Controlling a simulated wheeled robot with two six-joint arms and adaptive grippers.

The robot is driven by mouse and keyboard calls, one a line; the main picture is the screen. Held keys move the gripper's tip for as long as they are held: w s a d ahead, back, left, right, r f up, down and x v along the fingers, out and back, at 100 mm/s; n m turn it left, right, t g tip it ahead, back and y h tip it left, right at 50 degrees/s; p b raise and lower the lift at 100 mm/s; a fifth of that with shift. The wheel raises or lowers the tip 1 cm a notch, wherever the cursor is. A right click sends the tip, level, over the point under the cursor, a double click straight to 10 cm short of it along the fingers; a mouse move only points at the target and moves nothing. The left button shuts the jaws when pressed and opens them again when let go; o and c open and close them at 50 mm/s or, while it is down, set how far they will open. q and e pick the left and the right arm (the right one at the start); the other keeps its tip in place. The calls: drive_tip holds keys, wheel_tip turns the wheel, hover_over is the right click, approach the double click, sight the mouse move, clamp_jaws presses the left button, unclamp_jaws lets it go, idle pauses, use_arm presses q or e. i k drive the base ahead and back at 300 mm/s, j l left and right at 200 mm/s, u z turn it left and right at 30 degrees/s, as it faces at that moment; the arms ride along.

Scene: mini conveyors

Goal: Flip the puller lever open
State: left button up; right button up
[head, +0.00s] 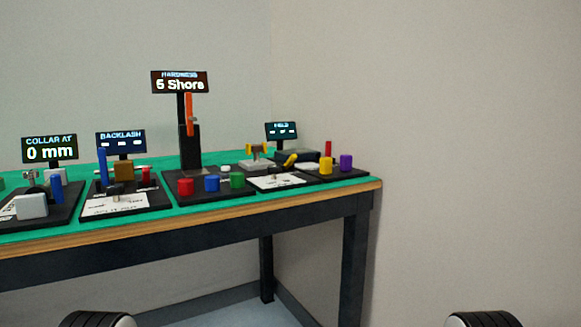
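I cannot tell for certain which part is the puller lever. An orange upright lever (189,114) stands on the black post of the "5 Shore" station. Neither of my grippers is in view. Only rounded black and white parts of my own arms show at the bottom edge.
The stations stand on a green-topped bench (352,186) with a wooden edge. A blue upright piece (103,167) stands left. A wall closes the right; the space before the bench is clear.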

sight(292, 158)
drive_tip(key=i+j+z, duration=0.15)
drive_tip(key=z, duration=0.25)
drive_tip(key=i+j+z, duration=0.15)
drive_tip(key=z, duration=0.3)
drive_tip(key=i+j+z, duration=0.1)
drive_tip(key=j+z, duration=0.15)
drive_tip(key=z, duration=0.15)
